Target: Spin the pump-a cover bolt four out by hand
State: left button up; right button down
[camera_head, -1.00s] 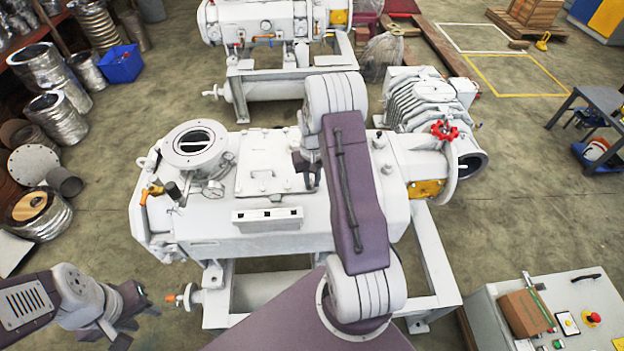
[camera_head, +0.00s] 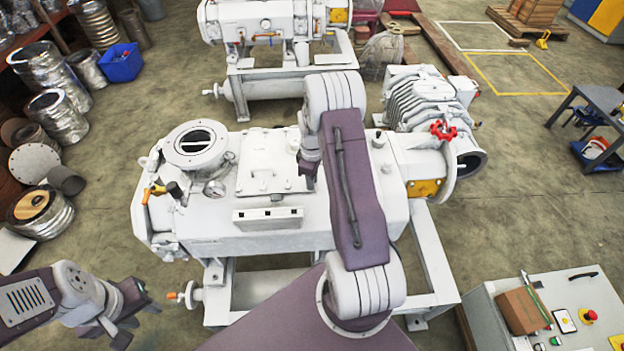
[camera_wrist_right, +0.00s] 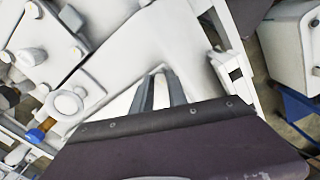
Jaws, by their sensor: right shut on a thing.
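The white pump (camera_head: 300,230) stands in the middle of the head view, with its square cover plate (camera_head: 258,180) and handle on top. My right gripper (camera_head: 308,180) points down at the cover's right edge, partly hidden by my arm. In the right wrist view its two grey fingers (camera_wrist_right: 163,88) are close together over a white surface. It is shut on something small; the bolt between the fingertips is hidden. My left gripper (camera_head: 136,314) is at the lower left, clear of the pump, its dark fingers apart and empty.
A round flanged port (camera_head: 195,145) and a small gauge (camera_head: 214,189) stand left of the cover. A red handwheel (camera_head: 443,130) is at the pump's right end. A control box (camera_head: 545,315) stands at the lower right. Metal ducts (camera_head: 50,115) line the left side.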

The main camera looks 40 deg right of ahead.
jog(key=n, duration=0.5)
jog(key=shift+s+a+f+n, duration=0.1)
jog(key=shift+s+f+n, duration=0.1)
jog(key=shift+n, duration=0.1)
jog(key=n, duration=0.4)
jog(key=shift+n+p, duration=0.3)
jog(key=shift+n, duration=0.3)
jog(key=c, duration=1.3)
grip_release()
jog(key=shift+r, duration=0.1)
jog(key=shift+w, duration=0.2)
